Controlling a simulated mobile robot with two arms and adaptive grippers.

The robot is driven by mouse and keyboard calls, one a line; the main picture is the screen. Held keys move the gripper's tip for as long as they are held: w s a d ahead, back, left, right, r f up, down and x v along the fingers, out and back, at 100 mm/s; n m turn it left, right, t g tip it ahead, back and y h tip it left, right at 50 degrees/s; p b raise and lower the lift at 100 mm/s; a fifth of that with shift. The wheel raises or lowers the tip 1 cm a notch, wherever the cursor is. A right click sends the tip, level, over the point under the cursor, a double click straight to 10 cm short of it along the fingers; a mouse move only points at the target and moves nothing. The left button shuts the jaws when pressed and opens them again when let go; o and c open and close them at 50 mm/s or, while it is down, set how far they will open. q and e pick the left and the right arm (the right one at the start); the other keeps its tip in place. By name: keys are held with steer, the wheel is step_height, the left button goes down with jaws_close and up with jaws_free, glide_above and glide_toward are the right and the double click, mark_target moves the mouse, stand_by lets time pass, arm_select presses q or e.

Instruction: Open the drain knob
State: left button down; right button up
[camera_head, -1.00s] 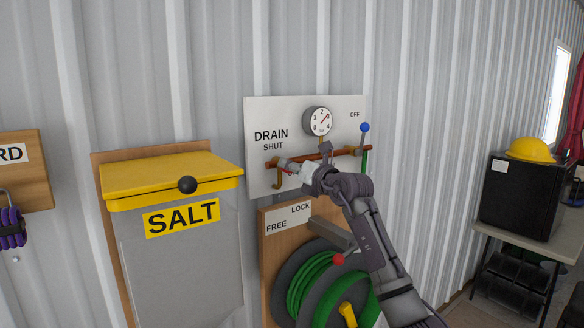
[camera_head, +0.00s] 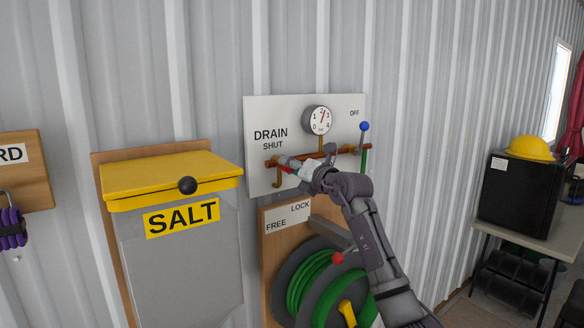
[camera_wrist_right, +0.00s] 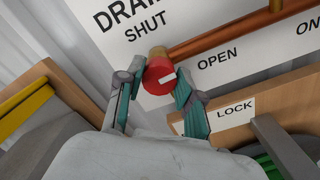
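The drain knob (camera_wrist_right: 158,77) is a round red knob with a white mark, on the copper pipe below the DRAIN label. SHUT is printed above it and OPEN to its right; the white mark points right, toward the OPEN side. My right gripper (camera_wrist_right: 157,84) has one finger on each side of the knob, and both fingertips appear to press on it. In the head view the right gripper (camera_head: 291,165) reaches the left end of the pipe and mostly hides the knob. My left gripper is out of view.
A pressure gauge (camera_head: 317,120) and a blue-tipped lever (camera_head: 364,127) are on the same white panel (camera_head: 260,110). A green hose reel (camera_head: 305,285) with a red-tipped lever is below. A yellow-lidded salt bin (camera_head: 170,180) stands to the left.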

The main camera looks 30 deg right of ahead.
steer(key=o, duration=0.4)
steer(key=shift+o, duration=0.2)
steer(key=s+d, duration=0.1)
steer(key=s, duration=1.1)
steer(key=shift+d, duration=0.3)
